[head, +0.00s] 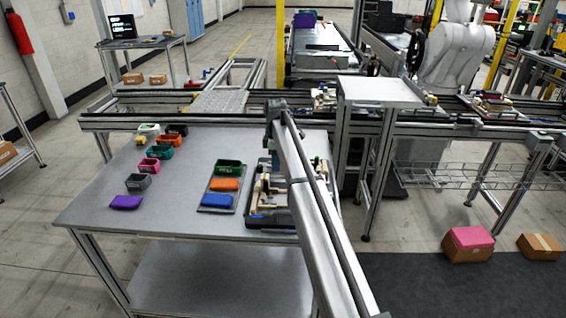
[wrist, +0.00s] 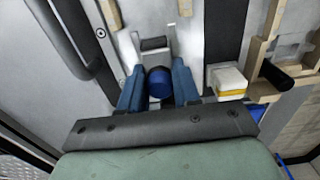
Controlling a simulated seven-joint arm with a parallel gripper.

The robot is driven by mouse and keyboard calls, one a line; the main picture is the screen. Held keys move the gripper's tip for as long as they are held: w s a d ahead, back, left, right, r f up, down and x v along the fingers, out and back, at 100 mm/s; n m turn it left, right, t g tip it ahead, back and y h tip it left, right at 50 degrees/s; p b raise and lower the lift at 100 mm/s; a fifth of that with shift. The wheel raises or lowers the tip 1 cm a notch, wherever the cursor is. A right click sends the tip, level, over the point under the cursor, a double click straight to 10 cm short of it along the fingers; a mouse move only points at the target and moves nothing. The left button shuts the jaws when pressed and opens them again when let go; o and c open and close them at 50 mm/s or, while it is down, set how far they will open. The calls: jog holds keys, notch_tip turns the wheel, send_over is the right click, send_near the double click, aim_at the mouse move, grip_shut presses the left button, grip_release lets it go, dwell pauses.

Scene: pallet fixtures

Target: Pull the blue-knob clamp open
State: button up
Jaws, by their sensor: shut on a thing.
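The blue knob (wrist: 159,83) of the clamp is between the two blue fingers of my gripper (wrist: 158,88) in the wrist view. The fingers are closed on it from both sides. The clamp's grey metal bracket (wrist: 154,46) shows just beyond the knob. In the head view the pallet fixture (head: 266,203) sits on the table at the right. My arm crosses in front of part of it and hides my gripper and the clamp there.
Beside my gripper are a white and yellow block (wrist: 228,82) and a black handle (wrist: 275,75) on wooden pieces. On the grey table (head: 165,215), a tray (head: 218,209) and several coloured bins stand left of the fixture.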

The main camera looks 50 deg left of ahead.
jog(key=shift+s+a, duration=0.5)
jog(key=shift+a, duration=0.05)
jog(key=o, duration=0.8)
jog(key=shift+r, duration=4)
